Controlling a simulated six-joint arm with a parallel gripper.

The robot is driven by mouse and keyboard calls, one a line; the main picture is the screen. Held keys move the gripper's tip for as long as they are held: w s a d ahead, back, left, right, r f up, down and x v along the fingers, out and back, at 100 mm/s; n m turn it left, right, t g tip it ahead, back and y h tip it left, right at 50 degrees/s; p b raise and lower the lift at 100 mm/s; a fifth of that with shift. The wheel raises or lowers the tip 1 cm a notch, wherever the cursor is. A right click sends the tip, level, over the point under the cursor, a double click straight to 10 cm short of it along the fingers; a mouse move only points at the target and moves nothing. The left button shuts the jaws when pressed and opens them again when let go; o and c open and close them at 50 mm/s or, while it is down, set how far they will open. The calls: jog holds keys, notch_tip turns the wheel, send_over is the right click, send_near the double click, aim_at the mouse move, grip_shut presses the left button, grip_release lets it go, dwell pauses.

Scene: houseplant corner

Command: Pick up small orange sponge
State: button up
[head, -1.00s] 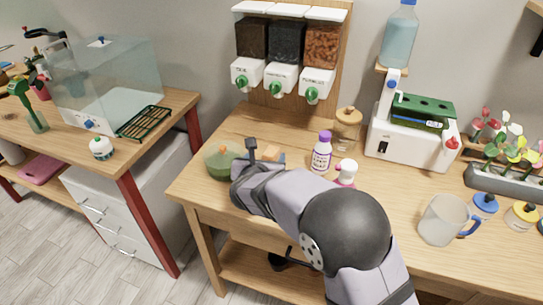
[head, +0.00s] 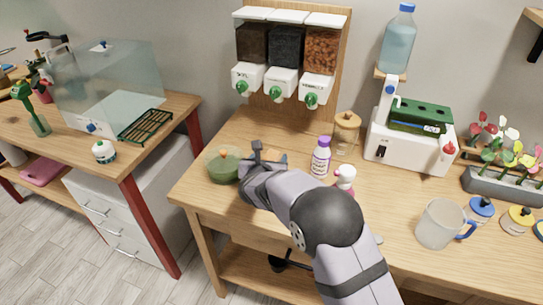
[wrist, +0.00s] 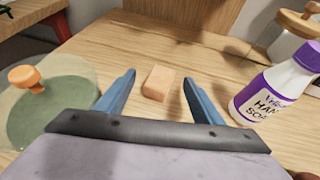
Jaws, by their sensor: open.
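The small orange sponge (wrist: 157,82) is a pale orange block lying on the wooden table, seen in the wrist view between and just beyond the fingertips. In the head view the sponge (head: 279,156) shows only partly behind my gripper. My gripper (wrist: 158,78) is open and empty, with its two blue fingers on either side of the line to the sponge. It also shows in the head view (head: 269,151), at the left part of the table, and does not visibly touch the sponge.
A green bowl with an orange knob (wrist: 50,105) stands close on the left. A purple-and-white hand soap bottle (wrist: 272,90) stands close on the right. A jar with a wooden lid (head: 346,133) is further back. The table behind the sponge is clear.

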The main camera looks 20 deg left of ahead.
aim_at(270, 159)
jog(key=shift+x, duration=0.8)
jog(key=c, duration=1.3)
notch_tip(270, 159, up, 10)
jog(key=shift+r+p, duration=0.1)
jog(key=shift+p, duration=0.2)
